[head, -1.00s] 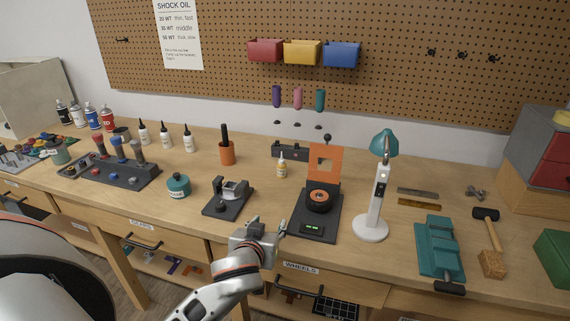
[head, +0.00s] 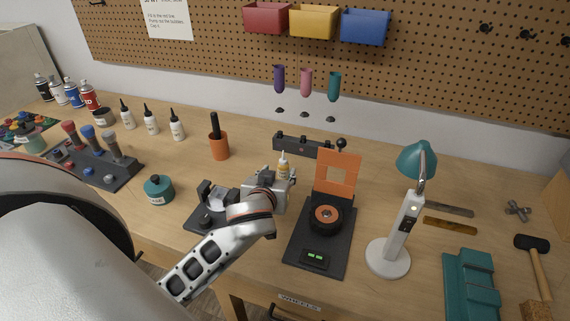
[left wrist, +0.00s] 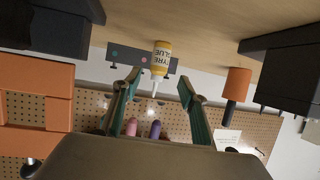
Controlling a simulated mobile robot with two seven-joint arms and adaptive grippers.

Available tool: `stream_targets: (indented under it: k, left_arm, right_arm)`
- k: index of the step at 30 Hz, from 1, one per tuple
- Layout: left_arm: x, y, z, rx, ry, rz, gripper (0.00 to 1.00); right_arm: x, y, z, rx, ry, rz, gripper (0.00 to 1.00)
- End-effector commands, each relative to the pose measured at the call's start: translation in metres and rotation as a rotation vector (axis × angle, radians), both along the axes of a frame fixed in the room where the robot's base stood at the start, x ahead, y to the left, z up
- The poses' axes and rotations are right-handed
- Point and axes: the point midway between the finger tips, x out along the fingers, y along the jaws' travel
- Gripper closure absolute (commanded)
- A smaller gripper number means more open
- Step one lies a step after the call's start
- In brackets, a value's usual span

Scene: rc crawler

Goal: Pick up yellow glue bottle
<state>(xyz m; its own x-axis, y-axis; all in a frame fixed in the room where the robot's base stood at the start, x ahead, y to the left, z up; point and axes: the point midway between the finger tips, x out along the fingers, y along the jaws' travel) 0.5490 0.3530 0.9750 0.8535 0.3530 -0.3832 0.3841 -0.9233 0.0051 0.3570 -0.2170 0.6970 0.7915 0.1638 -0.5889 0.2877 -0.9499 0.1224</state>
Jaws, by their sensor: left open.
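The yellow glue bottle (head: 283,166) stands on the workbench, just beyond my left gripper, which hides its lower part in the head view. Its white nozzle points up. In the left wrist view the bottle (left wrist: 161,60) appears upside down, with "TYRE GLUE" on its label. It is in line with the gap between the fingers, a little ahead of the tips. My left gripper (head: 282,179) is open and empty, low over the bench; its two greenish fingers (left wrist: 158,82) show in the left wrist view. My right gripper is not in view.
A black stand with an orange frame (head: 338,173) and a wheel is close right of the gripper. A dark fixture (head: 206,218) is close on the left. An orange cup (head: 219,147) stands further left. A dark rail (head: 300,146) lies behind the bottle. A teal lamp (head: 415,160) stands right.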

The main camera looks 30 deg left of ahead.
Motion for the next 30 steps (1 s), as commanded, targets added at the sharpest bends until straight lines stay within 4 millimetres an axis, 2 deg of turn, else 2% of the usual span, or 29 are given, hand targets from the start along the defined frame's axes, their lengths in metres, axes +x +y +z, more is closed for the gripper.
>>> stream_targets:
  k: [15, 25, 26, 30]
  left_arm:
    - [0.055, 0.020, -0.021, 0.005, 0.000, -0.001, 0.57]
    - [0.062, 0.023, -0.025, 0.001, 0.000, 0.000, 0.57]
    - [0.062, 0.023, -0.025, 0.001, 0.000, 0.000, 0.60]
    - [0.062, 0.023, -0.025, 0.001, 0.000, 0.000, 0.96]
  right_arm:
    - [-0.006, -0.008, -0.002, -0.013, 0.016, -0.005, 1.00]
    - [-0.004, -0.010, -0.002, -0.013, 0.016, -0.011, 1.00]
    - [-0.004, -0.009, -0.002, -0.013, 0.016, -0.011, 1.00]
    - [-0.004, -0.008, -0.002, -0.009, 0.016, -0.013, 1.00]
